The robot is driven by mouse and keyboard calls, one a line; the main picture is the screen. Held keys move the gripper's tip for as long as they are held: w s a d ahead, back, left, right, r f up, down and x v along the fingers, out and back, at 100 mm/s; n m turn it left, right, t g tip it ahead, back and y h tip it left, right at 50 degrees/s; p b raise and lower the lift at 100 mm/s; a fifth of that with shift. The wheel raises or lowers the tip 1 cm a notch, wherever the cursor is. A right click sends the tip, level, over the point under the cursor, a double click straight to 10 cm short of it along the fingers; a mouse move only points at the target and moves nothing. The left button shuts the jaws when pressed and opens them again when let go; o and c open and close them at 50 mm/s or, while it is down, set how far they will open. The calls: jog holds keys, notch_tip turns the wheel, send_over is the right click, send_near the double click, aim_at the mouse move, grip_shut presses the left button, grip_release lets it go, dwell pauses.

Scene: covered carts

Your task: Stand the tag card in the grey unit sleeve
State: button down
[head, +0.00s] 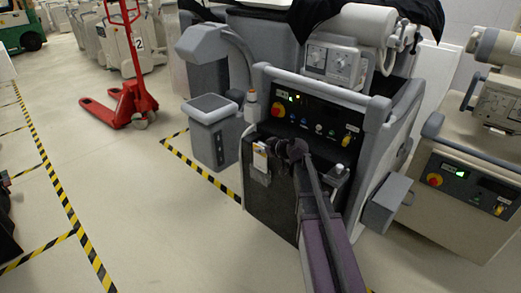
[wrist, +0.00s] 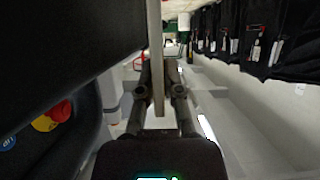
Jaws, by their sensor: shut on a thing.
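The grey unit (head: 375,122) stands in the middle of the head view, with a dark front below its control panel. My gripper (head: 284,149) is in front of that dark front and is shut on the tag card (head: 260,155), a small pale card. In the wrist view, the card (wrist: 156,55) shows edge-on as a thin upright strip between the two fingers of my gripper (wrist: 160,92). The sleeve (head: 261,178) seems to be the small pale pocket just below the card on the dark front. I cannot tell whether the card's lower edge is inside it.
The control panel (head: 318,117) with knobs and a red-and-yellow button is just above my gripper. A grey pedestal (head: 213,140) stands to the left, and a red pallet jack (head: 125,95) is farther back. Another cart (head: 468,180) is at the right. The floor at the left is open.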

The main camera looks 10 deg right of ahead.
jog(key=shift+f+b, duration=0.7)
jog(key=shift+f, duration=0.2)
jog(key=c, duration=0.7)
grip_release()
jog(key=shift+d, duration=0.2)
jog(key=shift+r+p, duration=0.65)
jog(key=shift+a+r+p, duration=0.1)
jog(key=shift+r+p, duration=0.25)
